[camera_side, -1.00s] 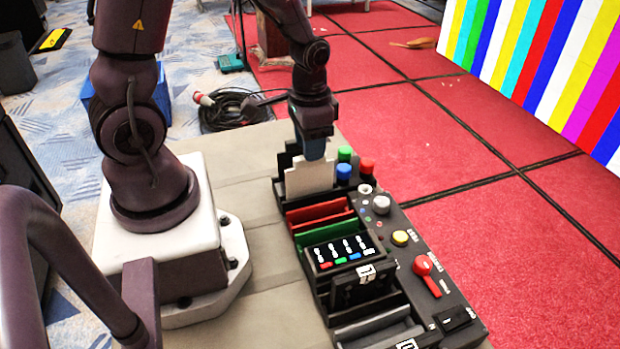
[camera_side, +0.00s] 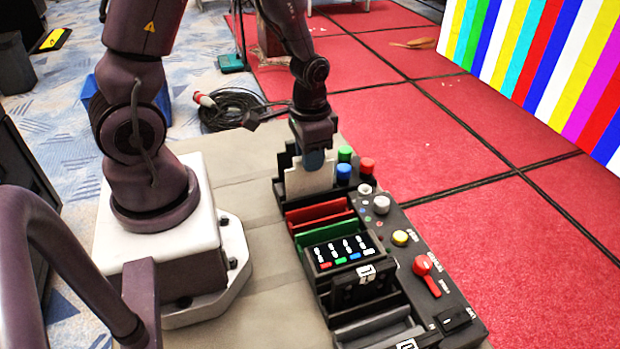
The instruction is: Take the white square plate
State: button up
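The white square plate (camera_side: 308,181) stands upright in the far end of the black rack (camera_side: 281,199). Its lower edge is hidden in the rack. My gripper (camera_side: 313,162) points down at the plate's top edge, and its blue-grey fingertip overlaps the upper part of the plate in the picture. Only one side of the fingers shows, so I cannot tell whether they are open or shut on the plate.
Red (camera_side: 318,212) and green (camera_side: 327,230) plates stand in nearer slots. Along the right side are coloured knobs, a yellow button (camera_side: 400,238) and a red lever (camera_side: 423,265). A cable coil (camera_side: 232,108) lies behind.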

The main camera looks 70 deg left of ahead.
jog(key=c, duration=0.4)
jog(key=shift+o, duration=0.2)
jog(key=shift+r, duration=0.15)
jog(key=shift+r, duration=2.6)
